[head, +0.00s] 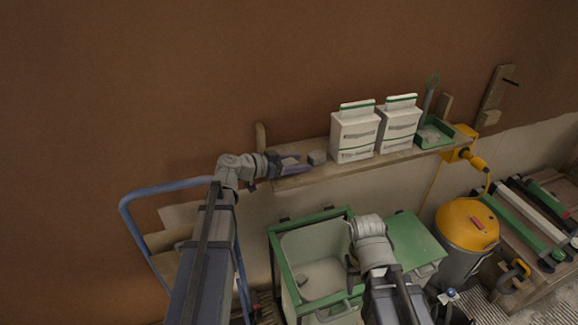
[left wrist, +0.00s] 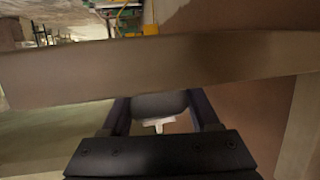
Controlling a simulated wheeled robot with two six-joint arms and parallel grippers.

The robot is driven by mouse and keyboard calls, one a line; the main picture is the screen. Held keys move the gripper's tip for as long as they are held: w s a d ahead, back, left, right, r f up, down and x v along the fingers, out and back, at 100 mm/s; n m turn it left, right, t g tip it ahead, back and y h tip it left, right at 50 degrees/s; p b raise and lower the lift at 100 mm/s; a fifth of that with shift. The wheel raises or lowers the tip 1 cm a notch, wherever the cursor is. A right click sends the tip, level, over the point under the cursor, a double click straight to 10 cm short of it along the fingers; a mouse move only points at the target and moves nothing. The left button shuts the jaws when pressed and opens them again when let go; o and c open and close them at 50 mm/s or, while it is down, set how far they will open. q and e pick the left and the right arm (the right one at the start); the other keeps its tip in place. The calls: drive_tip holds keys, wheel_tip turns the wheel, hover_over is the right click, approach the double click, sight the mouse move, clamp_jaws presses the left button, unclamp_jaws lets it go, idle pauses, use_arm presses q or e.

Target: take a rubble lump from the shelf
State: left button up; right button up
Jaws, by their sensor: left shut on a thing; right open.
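A wooden shelf (head: 350,167) runs along the brown wall. My left gripper (head: 292,165) is at the shelf's left end, shut on a grey rubble lump (head: 289,161). In the left wrist view the held lump (left wrist: 160,105) sits between the two dark fingers (left wrist: 160,112), with the shelf's edge (left wrist: 160,68) across the picture. Another grey lump (head: 317,157) lies on the shelf just right of the gripper. My right gripper (head: 353,268) is open and empty by the green-framed bin (head: 282,262).
Two white packets (head: 354,134) (head: 398,127) and a green dustpan (head: 434,133) stand further right on the shelf. A yellow-topped vacuum (head: 467,224) stands at the right. A blue rail (head: 140,230) stands at the left.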

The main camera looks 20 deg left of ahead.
use_arm(q)
clamp_jaws()
wheel_tip(320, 180, up, 10)
drive_tip(key=p, duration=1)
